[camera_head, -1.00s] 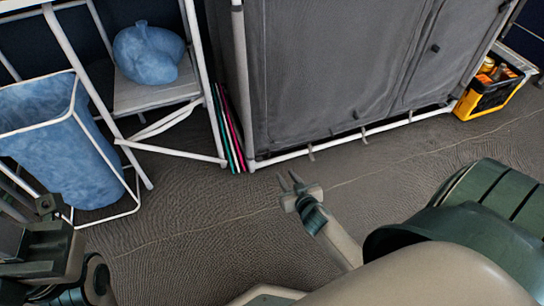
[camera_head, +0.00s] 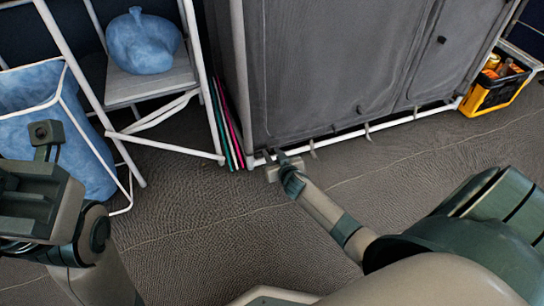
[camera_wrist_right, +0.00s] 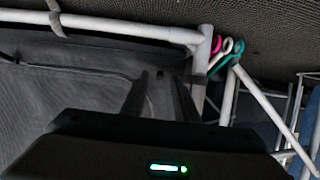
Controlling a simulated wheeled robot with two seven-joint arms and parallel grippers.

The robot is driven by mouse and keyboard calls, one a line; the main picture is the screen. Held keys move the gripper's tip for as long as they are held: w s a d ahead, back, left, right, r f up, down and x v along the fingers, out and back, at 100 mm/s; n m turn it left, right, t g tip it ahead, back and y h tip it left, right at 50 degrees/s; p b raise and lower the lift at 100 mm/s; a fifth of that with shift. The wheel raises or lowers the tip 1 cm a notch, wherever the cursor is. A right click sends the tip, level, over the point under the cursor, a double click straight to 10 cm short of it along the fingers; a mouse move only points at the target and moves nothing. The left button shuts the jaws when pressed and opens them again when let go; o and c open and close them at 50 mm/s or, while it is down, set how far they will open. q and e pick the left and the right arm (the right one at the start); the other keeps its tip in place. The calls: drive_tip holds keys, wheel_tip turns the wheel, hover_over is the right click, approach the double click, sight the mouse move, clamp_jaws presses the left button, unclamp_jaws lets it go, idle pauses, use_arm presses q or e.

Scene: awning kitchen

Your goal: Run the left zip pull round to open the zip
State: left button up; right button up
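A grey fabric cupboard (camera_head: 320,60) on a white tube frame stands at the upper middle. My right gripper (camera_head: 276,156) is at the cupboard's lower left corner, by the bottom tube. In the right wrist view its two fingers (camera_wrist_right: 160,85) are apart, pointing at the fabric beside the corner post. A small dark bit shows between the tips; I cannot tell if it is the left pull. My left arm is at the left edge; its fingers are not clear.
A white corner post and bottom tube (camera_head: 330,136) edge the cupboard. Pink and teal strips (camera_head: 229,125) stand just left of it. A shelf with a blue bag (camera_head: 143,42) and a blue bin (camera_head: 45,120) are further left. A yellow crate (camera_head: 490,95) is at right. Floor in front is clear.

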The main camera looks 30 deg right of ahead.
drive_tip(key=shift+w+d+f, duration=0.1)
drive_tip(key=shift+w, duration=0.2)
clamp_jaws()
idle(1.4)
